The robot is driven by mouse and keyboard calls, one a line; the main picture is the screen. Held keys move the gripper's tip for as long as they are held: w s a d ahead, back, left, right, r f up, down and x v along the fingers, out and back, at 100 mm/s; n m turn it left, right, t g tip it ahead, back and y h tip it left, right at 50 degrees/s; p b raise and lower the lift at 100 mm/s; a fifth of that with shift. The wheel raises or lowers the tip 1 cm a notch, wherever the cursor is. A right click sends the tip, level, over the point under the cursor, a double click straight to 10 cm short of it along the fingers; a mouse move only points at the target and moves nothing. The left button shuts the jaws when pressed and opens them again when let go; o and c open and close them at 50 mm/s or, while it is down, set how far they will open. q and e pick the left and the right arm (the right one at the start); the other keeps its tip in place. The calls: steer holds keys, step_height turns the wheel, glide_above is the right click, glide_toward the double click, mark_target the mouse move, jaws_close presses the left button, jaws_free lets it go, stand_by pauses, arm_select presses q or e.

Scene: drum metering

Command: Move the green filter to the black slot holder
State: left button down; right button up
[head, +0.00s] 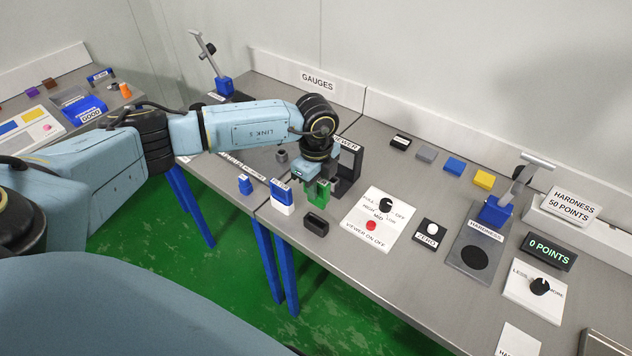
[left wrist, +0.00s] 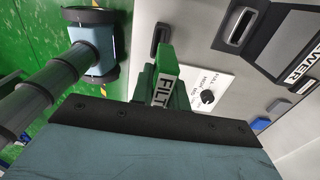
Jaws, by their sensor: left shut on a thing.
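The green filter (head: 318,194) is held in my left gripper (head: 318,180), whose jaws are shut on it. In the left wrist view the green filter (left wrist: 166,68) shows a white label starting "FILT". The black slot holder (head: 316,224) is a small dark block just in front of the filter, with a slot in its top. It also shows in the left wrist view (left wrist: 160,38), beyond the filter. The filter looks apart from the holder; its exact height over the bench is hard to tell. My right gripper is not in view.
A black viewer stand (head: 348,170) rises right behind the filter. A blue filter in a white holder (head: 282,196) stands close on the left. A white control panel (head: 378,220) with a knob and red button lies to the right. The bench front edge is near the holder.

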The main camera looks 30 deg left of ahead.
mark_target(316, 204)
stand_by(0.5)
arm_select(q)
steer(key=shift+f+b, duration=1.9)
steer(key=shift+f, duration=1)
steer(key=shift+p, duration=0.45)
steer(key=shift+f+b, duration=1.35)
steer(key=shift+f, duration=0.7)
steer(key=c, duration=1.3)
jaws_free()
step_height(316, 204, up, 13)
steer(key=shift+r, duration=0.2)
